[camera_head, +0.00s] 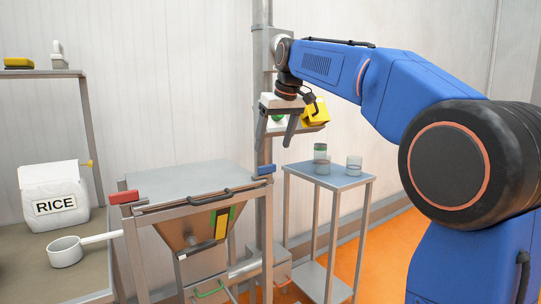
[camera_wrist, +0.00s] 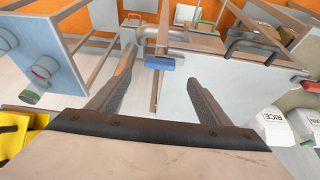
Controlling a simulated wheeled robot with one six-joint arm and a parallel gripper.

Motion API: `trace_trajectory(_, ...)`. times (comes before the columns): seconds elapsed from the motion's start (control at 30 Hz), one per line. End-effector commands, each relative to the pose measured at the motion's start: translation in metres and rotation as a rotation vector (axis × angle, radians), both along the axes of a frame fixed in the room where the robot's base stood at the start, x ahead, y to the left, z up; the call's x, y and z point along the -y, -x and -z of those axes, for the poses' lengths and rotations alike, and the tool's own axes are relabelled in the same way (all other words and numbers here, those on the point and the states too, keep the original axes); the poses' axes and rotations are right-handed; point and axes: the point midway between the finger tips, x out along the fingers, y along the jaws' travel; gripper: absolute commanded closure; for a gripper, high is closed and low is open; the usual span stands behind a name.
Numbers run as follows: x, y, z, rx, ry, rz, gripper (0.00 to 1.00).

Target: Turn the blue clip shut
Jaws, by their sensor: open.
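The blue clip (camera_head: 264,170) sits at the right corner of the hopper's flat grey lid (camera_head: 185,180), beside the upright post. In the wrist view the blue clip (camera_wrist: 159,63) lies ahead, between the lines of my two fingers. My gripper (camera_head: 274,143) points down above the clip, fingers spread, with nothing between them. It also shows in the wrist view (camera_wrist: 157,85), apart from the clip. A red clip (camera_head: 124,197) sits at the lid's left corner. The lid lies flat on the hopper frame.
A black handle (camera_head: 209,197) runs along the lid's front. A small side table (camera_head: 337,178) at right holds several jars. A bench (camera_head: 95,265) at left carries a rice bag (camera_head: 54,196) and a white scoop (camera_head: 66,251). The metal post (camera_head: 264,100) stands close to my gripper.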

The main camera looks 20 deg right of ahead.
Motion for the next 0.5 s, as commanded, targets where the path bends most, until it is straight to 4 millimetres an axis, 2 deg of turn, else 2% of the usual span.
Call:
trace_trajectory(0.1,0.003,0.009,-0.023,0.002,0.000,0.000,0.28)
trace_trajectory(0.3,0.007,0.021,-0.056,0.002,0.000,0.001,0.28)
trace_trajectory(0.5,0.010,0.029,-0.075,0.000,0.000,0.001,0.28)
